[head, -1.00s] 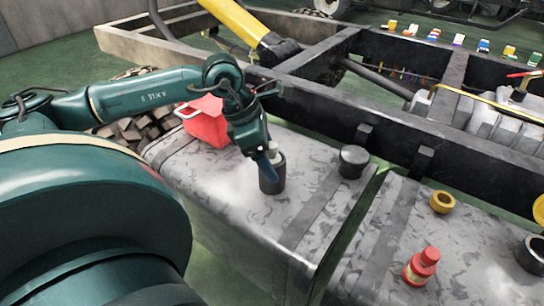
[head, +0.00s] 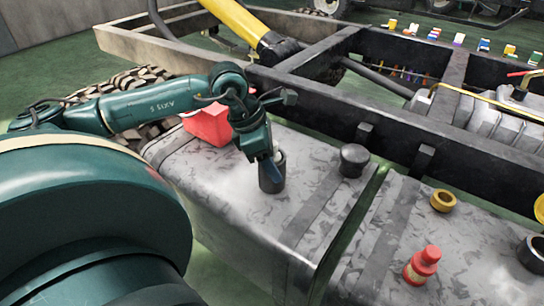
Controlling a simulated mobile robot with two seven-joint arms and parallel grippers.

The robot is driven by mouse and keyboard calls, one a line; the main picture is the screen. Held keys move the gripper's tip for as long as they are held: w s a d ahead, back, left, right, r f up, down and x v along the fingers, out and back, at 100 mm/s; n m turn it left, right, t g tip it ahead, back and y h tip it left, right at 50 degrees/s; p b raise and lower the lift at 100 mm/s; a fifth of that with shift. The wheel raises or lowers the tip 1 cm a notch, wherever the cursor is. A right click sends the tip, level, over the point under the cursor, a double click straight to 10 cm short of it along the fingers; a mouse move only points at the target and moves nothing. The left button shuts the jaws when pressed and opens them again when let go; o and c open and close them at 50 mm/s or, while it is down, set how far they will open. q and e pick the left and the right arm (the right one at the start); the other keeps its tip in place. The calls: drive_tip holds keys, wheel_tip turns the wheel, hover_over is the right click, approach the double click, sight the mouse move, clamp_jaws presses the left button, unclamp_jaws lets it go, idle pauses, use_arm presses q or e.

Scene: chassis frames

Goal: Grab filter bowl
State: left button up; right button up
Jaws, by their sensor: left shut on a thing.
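A dark, upright cylindrical bowl (head: 271,184), which looks like the filter bowl, stands on the grey mottled tank top in the middle of the head view. A pale part shows at its top. My left gripper (head: 275,160) reaches down from the upper left and is shut on the bowl at its rim. The far finger and part of the rim are hidden by the near finger. The bowl appears to rest on the tank, with no clear gap under it. My right gripper is not in view.
A black cap (head: 353,158) stands right of the bowl, and a red container (head: 208,124) sits behind my left wrist. A brass ring (head: 443,200), a red bottle (head: 422,265) and a dark cup (head: 534,254) stand on the right tank. The black chassis rail (head: 400,145) runs behind.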

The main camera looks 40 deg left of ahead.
use_arm(q)
drive_tip(key=shift+c, duration=0.8)
drive_tip(key=shift+r, duration=0.15)
